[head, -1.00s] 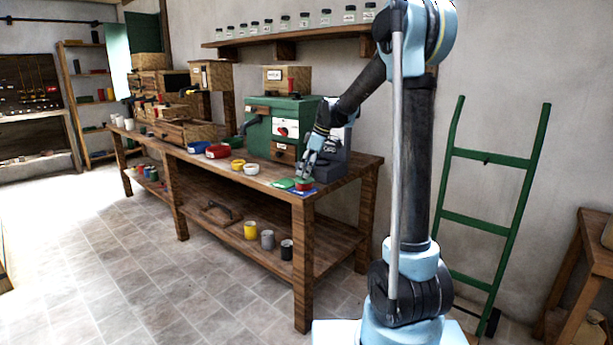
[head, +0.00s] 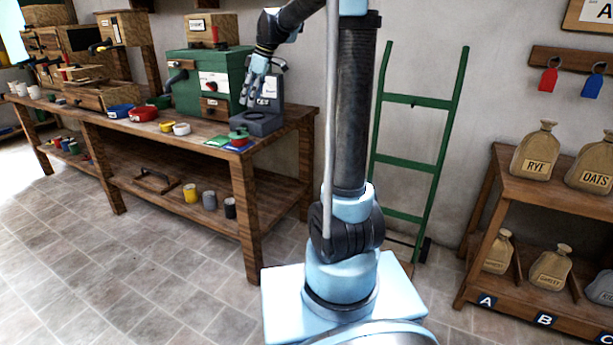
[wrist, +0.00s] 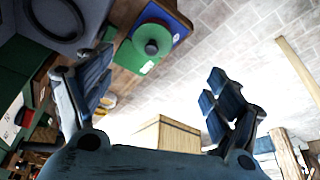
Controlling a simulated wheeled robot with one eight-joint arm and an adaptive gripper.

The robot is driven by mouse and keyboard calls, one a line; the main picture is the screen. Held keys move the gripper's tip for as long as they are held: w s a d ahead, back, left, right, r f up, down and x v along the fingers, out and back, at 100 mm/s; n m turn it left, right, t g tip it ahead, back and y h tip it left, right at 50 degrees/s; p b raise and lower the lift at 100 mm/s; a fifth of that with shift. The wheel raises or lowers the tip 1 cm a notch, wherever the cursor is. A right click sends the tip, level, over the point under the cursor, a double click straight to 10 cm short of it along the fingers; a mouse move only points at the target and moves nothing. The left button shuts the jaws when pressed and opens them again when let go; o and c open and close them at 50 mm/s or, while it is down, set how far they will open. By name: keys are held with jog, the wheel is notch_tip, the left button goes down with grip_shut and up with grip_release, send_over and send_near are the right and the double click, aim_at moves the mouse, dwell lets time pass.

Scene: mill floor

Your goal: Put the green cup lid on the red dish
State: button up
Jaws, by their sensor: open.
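The green cup lid (head: 238,133), a round disc with a dark knob, lies on top of the red dish (head: 239,142) near the bench's front right corner. My gripper (head: 249,98) is raised above the dish, apart from the lid. In the wrist view my gripper (wrist: 163,85) has its fingers spread wide with nothing between them.
A blue card (wrist: 181,22) and a green card (head: 217,140) lie by the dish. White (head: 181,129), yellow (head: 166,126) and red (head: 143,114) containers are to the left.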

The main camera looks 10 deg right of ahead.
jog(key=s+d+f+m+h, duration=0.1)
jog(key=s+d+f+m, duration=0.4)
jog(key=s, duration=0.7)
jog(key=s+d+f+m+h, duration=0.1)
jog(key=s+d+f+m, duration=0.4)
jog(key=s, duration=0.8)
jog(key=s+d+f+m+t+h, duration=0.1)
jog(key=s+d+f+m, duration=0.4)
jog(key=s+d+f, duration=0.3)
jog(key=s+f, duration=0.3)
jog(key=s, duration=0.2)
jog(key=shift+d+f+h, duration=0.2)
jog(key=shift+h, duration=0.2)
